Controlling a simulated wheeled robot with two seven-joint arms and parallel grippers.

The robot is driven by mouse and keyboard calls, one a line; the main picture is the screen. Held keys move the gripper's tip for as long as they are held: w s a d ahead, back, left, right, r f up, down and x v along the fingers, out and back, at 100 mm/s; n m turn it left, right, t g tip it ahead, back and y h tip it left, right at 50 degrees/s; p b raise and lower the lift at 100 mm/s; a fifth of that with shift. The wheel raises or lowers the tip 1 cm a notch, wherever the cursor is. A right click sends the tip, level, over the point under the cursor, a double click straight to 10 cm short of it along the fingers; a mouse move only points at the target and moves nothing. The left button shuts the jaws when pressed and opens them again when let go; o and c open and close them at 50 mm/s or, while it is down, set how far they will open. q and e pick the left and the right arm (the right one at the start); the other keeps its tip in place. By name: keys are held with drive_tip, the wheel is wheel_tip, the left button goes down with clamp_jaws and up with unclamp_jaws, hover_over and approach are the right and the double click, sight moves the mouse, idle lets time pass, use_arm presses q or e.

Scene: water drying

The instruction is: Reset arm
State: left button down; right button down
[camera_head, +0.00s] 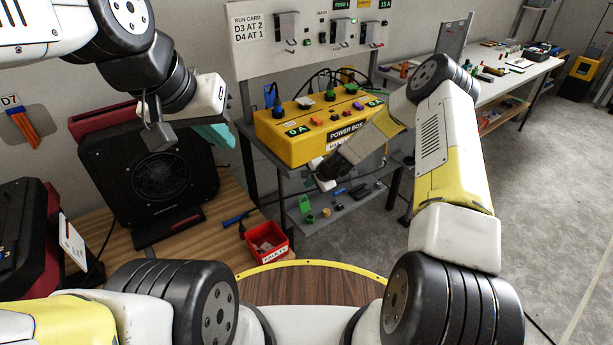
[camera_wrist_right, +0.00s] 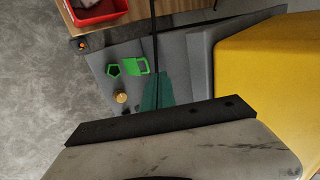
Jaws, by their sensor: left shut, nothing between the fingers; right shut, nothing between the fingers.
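My left arm reaches in from the upper left. My left gripper (camera_head: 216,137), with teal fingers, hangs in front of the dark fan unit (camera_head: 160,178), shut and empty; its fingertips are partly hidden. My right arm bends over from the right. My right gripper (camera_head: 324,176) points down and left in front of the yellow power box (camera_head: 290,145), above the grey lower shelf. In the right wrist view its teal fingers (camera_wrist_right: 157,92) are together with nothing between them, and the yellow box (camera_wrist_right: 265,70) is close on the right.
A red "FAULTY" bin (camera_head: 268,243) sits on the wooden table (camera_head: 208,222). The lower shelf (camera_head: 345,203) holds small green and dark parts. A panel with run card (camera_head: 256,28) stands behind. A white bench (camera_head: 490,88) is at right; the floor there is open.

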drive_tip(key=s+d+r+n, duration=0.2)
drive_tip(key=s+r, duration=0.2)
drive_tip(key=r, duration=0.7)
drive_tip(key=s+d+r+n+h, duration=0.1)
drive_tip(key=s+d+r+n, duration=0.3)
drive_tip(key=r, duration=0.7)
drive_tip(key=s+r+n, duration=0.1)
drive_tip(key=s+r, duration=0.4)
drive_tip(key=r, duration=0.6)
drive_tip(key=s+d+r+n, duration=0.2)
drive_tip(key=s+d+r, duration=0.2)
drive_tip(key=s, duration=0.8)
drive_tip(key=s+d+r+n+h, duration=0.1)
drive_tip(key=s+r, duration=0.5)
drive_tip(key=s, duration=0.7)
drive_tip(key=d+n, duration=0.1)
drive_tip(key=d, duration=0.1)
drive_tip(key=shift+s+d+r, duration=0.15)
drive_tip(key=shift+d, duration=0.25)
